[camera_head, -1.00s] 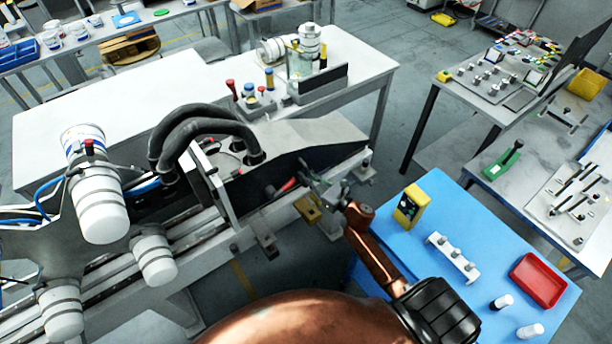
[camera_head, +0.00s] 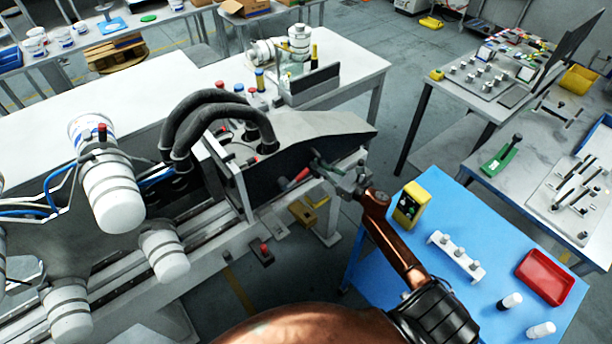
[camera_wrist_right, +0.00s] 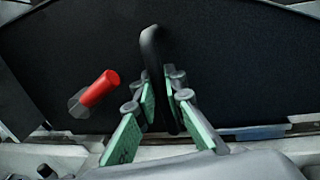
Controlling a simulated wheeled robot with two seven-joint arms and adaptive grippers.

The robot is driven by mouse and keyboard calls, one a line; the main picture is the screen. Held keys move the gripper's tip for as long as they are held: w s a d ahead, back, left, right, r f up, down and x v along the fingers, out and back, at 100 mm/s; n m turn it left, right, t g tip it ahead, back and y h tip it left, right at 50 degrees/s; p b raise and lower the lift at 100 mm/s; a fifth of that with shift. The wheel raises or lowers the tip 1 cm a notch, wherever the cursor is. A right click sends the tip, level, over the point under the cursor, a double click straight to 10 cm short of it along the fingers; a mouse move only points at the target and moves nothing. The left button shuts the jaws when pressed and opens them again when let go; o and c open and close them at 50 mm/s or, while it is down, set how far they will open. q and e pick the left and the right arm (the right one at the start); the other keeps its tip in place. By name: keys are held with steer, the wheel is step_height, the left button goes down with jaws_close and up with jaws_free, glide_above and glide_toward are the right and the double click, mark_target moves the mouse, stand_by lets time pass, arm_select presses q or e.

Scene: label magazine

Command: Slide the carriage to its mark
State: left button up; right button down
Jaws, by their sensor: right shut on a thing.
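The carriage (camera_head: 313,133) is a grey, sloping-topped body with a black side plate and thick black hoses, sitting on a long rail bed. My right gripper (camera_head: 322,167) is at its near side. In the wrist view the right gripper (camera_wrist_right: 168,112) has green-padded fingers on both sides of a curved black handle (camera_wrist_right: 152,52), shut on it in front of the black side plate (camera_wrist_right: 230,60). A red-gripped lever (camera_head: 298,177) is just left of the fingers; it also shows in the wrist view (camera_wrist_right: 100,88). I cannot make out the mark. My left gripper is out of view.
White banded cylinders (camera_head: 112,195) with cables stand left of the carriage. A small box with a red knob (camera_head: 263,252) and a yellow block (camera_head: 302,213) sit along the rail's near side. A blue table (camera_head: 390,262) with a yellow device (camera_head: 411,204) and red tray (camera_head: 546,277) is at right.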

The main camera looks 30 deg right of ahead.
steer(key=shift+d+f, duration=0.15)
steer(key=shift+d, duration=0.55)
steer(key=shift+f, duration=0.35)
steer(key=c, duration=2.3)
jaws_free()
steer(key=shift+r, duration=0.1)
steer(key=o, duration=0.3)
steer(key=shift+a+r, duration=0.1)
steer(key=shift+a, duration=0.3)
steer(key=shift+a+r, duration=0.3)
steer(key=shift+a, duration=0.25)
steer(key=shift+w+a+r, duration=0.1)
steer(key=shift+a+r, duration=0.15)
steer(key=shift+a, duration=0.15)
steer(key=shift+a+r, duration=0.1)
steer(key=shift+r, duration=0.05)
steer(key=shift+d, duration=0.3)
steer(key=shift+d+f, duration=0.3)
steer(key=shift+d, duration=0.15)
steer(key=shift+d+f, duration=0.1)
steer(key=shift+d, duration=0.15)
steer(key=shift+a, duration=0.1)
steer(key=v, duration=0.7)
steer(key=shift+s, duration=0.35)
